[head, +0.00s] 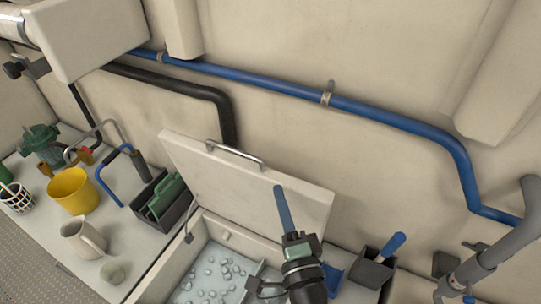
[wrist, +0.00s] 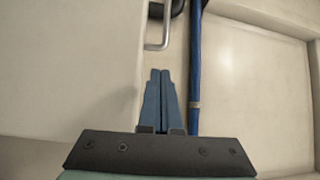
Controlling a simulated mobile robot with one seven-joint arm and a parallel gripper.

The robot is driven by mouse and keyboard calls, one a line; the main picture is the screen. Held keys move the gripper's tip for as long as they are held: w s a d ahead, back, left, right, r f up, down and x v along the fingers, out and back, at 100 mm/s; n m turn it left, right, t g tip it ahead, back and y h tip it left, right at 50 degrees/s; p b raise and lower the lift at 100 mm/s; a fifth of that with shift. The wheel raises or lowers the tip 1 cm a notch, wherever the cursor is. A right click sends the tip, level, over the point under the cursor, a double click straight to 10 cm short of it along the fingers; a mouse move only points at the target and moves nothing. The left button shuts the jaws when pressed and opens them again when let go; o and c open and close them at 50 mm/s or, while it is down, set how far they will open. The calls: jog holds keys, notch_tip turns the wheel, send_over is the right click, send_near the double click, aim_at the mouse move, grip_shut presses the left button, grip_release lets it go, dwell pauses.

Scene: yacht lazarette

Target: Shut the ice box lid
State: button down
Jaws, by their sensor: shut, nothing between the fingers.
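The ice box lid (head: 225,178) is a cream panel standing open, tilted up at the back of the ice box near the wall. Its metal handle (head: 235,154) is on the upper edge. The open ice box (head: 185,282) below holds scattered ice cubes. My gripper (head: 279,190) has its blue fingers together, empty, in front of the right part of the lid. I cannot tell whether it touches the lid. In the wrist view the closed fingers (wrist: 160,72) point toward the handle (wrist: 157,30), with the pale lid (wrist: 70,65) filling the left.
A blue pipe (head: 290,88) runs along the wall; it also shows in the wrist view (wrist: 194,75). Left on the counter are a yellow bucket (head: 72,190), a mug (head: 84,238) and a dark caddy (head: 165,200). A dark bin (head: 371,272) stands at the right.

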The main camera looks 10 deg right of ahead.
aim_at(270, 175)
jog(key=w, duration=0.2)
jog(key=w+p, duration=0.1)
jog(key=w, duration=0.2)
jog(key=w+a+r, duration=0.1)
jog(key=w, duration=0.2)
jog(key=shift+w+p, duration=0.1)
jog(key=shift+p, duration=0.2)
jog(key=shift+f, duration=0.1)
